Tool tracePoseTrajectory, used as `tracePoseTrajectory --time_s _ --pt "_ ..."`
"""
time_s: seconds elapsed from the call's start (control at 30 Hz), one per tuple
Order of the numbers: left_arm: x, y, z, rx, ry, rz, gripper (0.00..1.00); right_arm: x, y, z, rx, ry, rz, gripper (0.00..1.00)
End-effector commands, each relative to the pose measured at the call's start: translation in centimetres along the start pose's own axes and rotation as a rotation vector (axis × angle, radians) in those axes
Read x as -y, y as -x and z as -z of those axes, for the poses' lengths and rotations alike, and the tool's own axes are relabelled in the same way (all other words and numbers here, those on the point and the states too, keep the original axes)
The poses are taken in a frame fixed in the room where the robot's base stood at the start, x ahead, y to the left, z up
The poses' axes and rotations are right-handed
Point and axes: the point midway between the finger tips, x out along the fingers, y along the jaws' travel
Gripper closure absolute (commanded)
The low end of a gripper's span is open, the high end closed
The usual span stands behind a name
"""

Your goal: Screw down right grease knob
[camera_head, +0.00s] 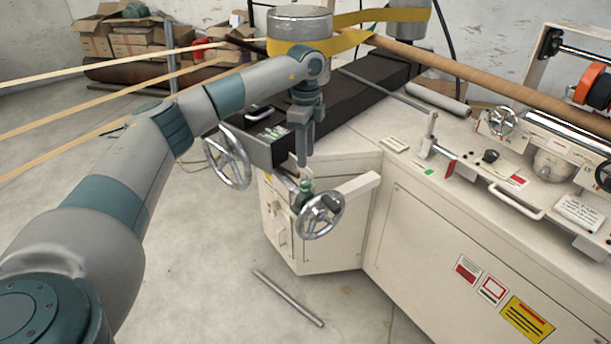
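A small green knob (305,185), which looks like a grease knob, stands upright beside the lower handwheel on the front corner of the machine. I cannot tell from this view whether it is the right one of a pair. My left gripper (303,160) points down from above, with its fingertips a little above the green knob and apparently apart from it. The fingers overlap in this view, so their opening is unclear. My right gripper is not in view.
Metal handwheels flank the knob, one at lower right (319,215) and one at left (228,157). A cream machine cabinet (420,240) fills the right. A metal rod (288,298) lies on the floor. Yellow belt (350,42) wraps drums behind. Cardboard boxes (130,40) stand at the back left.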

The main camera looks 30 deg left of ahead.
Motion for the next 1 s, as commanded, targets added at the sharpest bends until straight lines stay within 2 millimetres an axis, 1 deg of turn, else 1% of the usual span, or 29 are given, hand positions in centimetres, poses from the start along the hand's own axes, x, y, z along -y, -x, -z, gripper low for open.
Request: tracePoseTrajectory --time_s 0.1,0.3,0.5,0.7,0.97,1.0 --pt "-0.1 -2.2 0.0 0.001 0.0 -0.004 0.67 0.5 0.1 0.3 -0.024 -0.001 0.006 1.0" --pt "-0.1 -5.6 0.0 0.001 -0.001 -0.003 0.67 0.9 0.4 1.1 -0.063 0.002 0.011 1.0" --pt "0.0 -8.1 0.1 0.0 0.0 -0.002 0.67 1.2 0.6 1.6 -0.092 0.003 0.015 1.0" --pt "0.0 -9.0 0.1 0.0 -0.001 0.0 0.67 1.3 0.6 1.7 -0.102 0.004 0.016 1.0" --pt "0.0 -9.0 0.0 0.0 -0.001 0.0 0.67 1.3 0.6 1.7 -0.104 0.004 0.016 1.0" --pt "0.0 -9.0 0.0 0.0 -0.001 0.0 0.72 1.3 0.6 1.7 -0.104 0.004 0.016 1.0"
